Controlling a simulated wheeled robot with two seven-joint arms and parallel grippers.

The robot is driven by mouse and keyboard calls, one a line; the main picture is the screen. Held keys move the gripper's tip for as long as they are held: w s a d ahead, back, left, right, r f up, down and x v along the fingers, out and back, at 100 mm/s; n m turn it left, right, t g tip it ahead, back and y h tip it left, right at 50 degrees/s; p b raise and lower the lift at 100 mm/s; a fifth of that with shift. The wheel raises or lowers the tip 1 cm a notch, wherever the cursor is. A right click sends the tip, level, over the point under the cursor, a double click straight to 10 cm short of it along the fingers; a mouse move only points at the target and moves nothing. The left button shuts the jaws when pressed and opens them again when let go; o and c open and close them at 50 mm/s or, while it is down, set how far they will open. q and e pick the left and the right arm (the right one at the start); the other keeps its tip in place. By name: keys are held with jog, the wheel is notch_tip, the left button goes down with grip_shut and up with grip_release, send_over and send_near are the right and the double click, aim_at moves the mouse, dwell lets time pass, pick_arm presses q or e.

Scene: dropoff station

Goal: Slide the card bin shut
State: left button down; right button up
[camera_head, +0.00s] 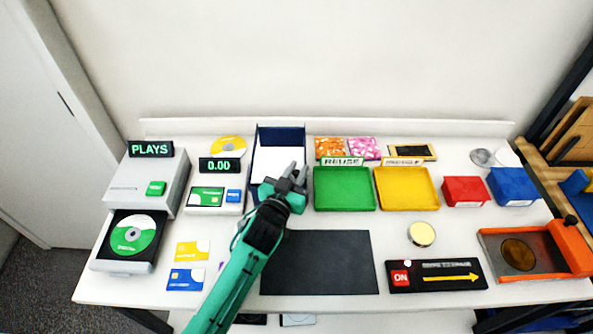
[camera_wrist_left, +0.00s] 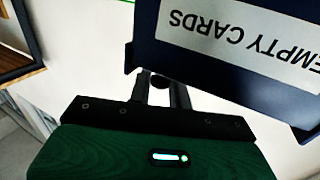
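The card bin (camera_head: 280,136) is a dark blue box at the back of the table, with a white area inside it. In the left wrist view, its dark blue front (camera_wrist_left: 215,80) carries a white label reading "EMPTY CARDS", seen upside down. My left gripper (camera_head: 296,168) is at the bin's front right corner in the head view, hiding part of it. In the wrist view, the fingers (camera_wrist_left: 161,90) stand apart, close to the bin's lower edge, with a small dark round shape between them. I cannot tell whether they touch the bin. My right gripper is not in view.
A green tray (camera_head: 345,207) and a yellow tray (camera_head: 406,207) stand right of the gripper. A card reader (camera_head: 217,207) and a disc player (camera_head: 161,179) stand to the left. A dark mat (camera_head: 330,265) lies in front, with my left arm beside it.

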pick_arm(q)
jog(key=shift+s, duration=0.15)
jog(key=shift+s+p, duration=0.3)
jog(key=shift+s, duration=0.2)
jog(key=shift+f, duration=0.1)
jog(key=c, duration=1.5)
grip_release()
jog(key=shift+o, duration=0.5)
jog(key=shift+s, duration=0.1)
